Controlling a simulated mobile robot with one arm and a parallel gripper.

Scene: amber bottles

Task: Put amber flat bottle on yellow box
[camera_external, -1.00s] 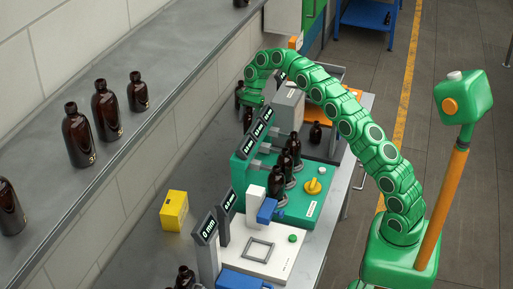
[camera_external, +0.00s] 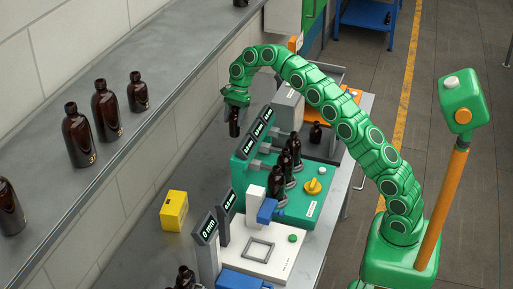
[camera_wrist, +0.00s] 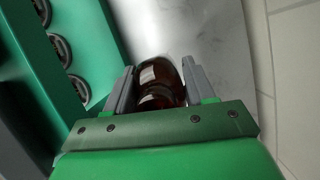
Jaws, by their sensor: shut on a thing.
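My gripper (camera_external: 236,101) is at the end of the green arm, above the back part of the bench. It is shut on an amber bottle (camera_external: 234,122), which hangs below it, roughly upright. The wrist view shows the bottle (camera_wrist: 159,82) between the two grey fingers, with its brown glass and a pale label patch. The yellow box (camera_external: 174,210) stands on the bench near the wall, in front of and to the left of the gripper, with nothing on its top.
A green test machine (camera_external: 300,217) with several bottles and displays stands just right of the held bottle. A white device (camera_external: 268,250) with displays is right of the box. Several amber bottles (camera_external: 106,112) stand on the upper ledge (camera_external: 60,200). Bench between gripper and box looks clear.

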